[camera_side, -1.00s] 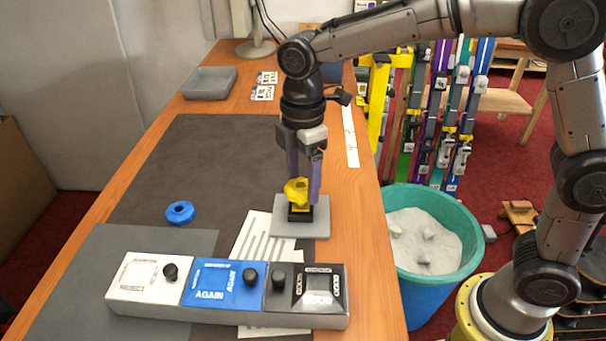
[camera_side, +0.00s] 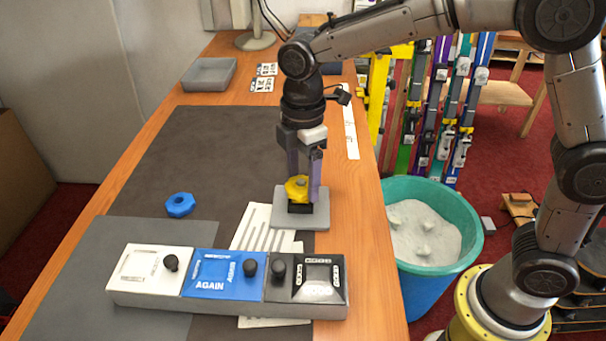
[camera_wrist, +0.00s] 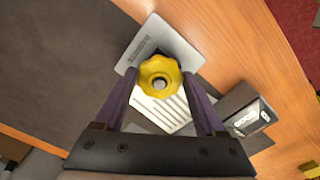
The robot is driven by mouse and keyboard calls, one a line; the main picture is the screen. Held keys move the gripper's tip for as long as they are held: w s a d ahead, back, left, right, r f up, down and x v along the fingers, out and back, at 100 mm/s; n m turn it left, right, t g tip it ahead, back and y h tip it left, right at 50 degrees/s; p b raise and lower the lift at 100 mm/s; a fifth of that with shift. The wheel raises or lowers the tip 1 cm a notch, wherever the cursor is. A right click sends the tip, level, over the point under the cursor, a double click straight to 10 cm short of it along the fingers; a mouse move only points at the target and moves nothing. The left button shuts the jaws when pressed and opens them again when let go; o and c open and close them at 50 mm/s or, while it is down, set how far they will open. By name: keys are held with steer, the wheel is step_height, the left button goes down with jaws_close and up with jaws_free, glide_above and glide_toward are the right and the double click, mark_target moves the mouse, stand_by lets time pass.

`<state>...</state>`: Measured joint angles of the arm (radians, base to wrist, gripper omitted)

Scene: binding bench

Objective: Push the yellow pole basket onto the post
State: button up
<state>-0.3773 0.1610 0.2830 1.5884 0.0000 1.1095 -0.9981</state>
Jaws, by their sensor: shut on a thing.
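The yellow pole basket (camera_side: 293,190) is a scalloped ring above the black base of the post fixture (camera_side: 300,208). A grey post tip (camera_side: 301,184) shows in the basket's centre hole, and also in the wrist view (camera_wrist: 160,85). The basket is around the post; how far down it sits I cannot tell. My gripper (camera_side: 304,190) points down with its purple fingers shut on the basket, one on each side. The wrist view shows the basket (camera_wrist: 160,70) between the fingertips. The fixture stands on a light grey plate (camera_side: 315,222).
A blue ring (camera_side: 179,204) lies on the dark mat left of the fixture. A button box (camera_side: 225,278) with white, blue and black panels stands in front. A grey tray (camera_side: 208,75) is at the back. A teal-rimmed bucket (camera_side: 471,228) stands right of the bench edge.

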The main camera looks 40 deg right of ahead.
mark_target(303, 180)
steer(key=shift+f, duration=0.7)
stand_by(0.8)
steer(key=o, duration=1.3)
step_height(303, 180, up, 12)
steer(key=shift+f, duration=0.2)
stand_by(0.5)
